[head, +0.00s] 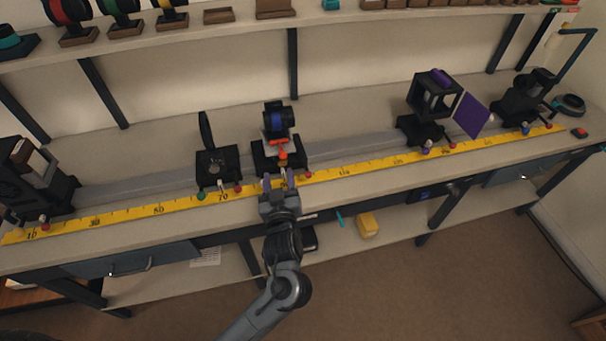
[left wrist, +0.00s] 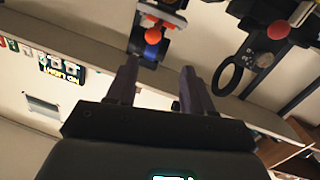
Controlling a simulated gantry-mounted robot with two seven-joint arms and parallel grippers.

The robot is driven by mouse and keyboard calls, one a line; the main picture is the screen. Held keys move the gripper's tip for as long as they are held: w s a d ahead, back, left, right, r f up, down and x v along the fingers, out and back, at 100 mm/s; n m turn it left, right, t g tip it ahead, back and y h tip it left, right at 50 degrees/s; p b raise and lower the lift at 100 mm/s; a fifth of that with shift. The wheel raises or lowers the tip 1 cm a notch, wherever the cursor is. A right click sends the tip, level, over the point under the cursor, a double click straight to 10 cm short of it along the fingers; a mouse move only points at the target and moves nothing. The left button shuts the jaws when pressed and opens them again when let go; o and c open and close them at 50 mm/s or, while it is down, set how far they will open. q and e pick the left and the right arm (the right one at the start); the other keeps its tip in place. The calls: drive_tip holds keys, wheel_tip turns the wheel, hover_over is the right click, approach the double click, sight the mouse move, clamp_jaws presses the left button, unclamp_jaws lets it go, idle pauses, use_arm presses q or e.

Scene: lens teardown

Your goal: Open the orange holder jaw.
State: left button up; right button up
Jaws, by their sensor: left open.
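The holder (head: 268,156) with orange parts stands on the rail at the bench's middle, holding a dark round piece with a blue band (head: 278,119). An orange jaw piece (head: 277,142) shows below that piece, with an orange-red knob (head: 282,155) at its front. In the left wrist view the orange-red knob (left wrist: 153,35) is just beyond the fingertips. My left gripper (head: 278,180) is open and empty in front of the holder, and its two fingers (left wrist: 160,70) point at the knob with a gap between. My right gripper is out of view.
A yellow scale (head: 160,209) runs along the bench's front. A black holder with a dark disc (head: 217,163) stands close left; a black cage mount with a purple panel (head: 468,116) stands right. A shelf (head: 345,17) with parts runs above. The rail between holder and cage mount is clear.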

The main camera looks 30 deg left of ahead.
sight(283, 151)
use_arm(q)
drive_tip(key=shift+n, duration=0.3)
drive_tip(key=b+x, duration=0.2)
drive_tip(key=x, duration=0.1)
drive_tip(key=b+x, duration=0.2)
drive_tip(key=x, duration=0.2)
drive_tip(key=d+f+b+x, duration=0.1)
drive_tip(key=b+x, duration=0.1)
drive_tip(key=x, duration=0.2)
drive_tip(key=shift+w, duration=0.45)
drive_tip(key=shift+w+a+b, duration=0.3)
drive_tip(key=shift+w+a, duration=0.1)
drive_tip(key=shift+w, duration=0.1)
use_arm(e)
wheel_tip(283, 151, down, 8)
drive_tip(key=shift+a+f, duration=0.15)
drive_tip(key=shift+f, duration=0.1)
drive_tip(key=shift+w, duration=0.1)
use_arm(q)
clamp_jaws()
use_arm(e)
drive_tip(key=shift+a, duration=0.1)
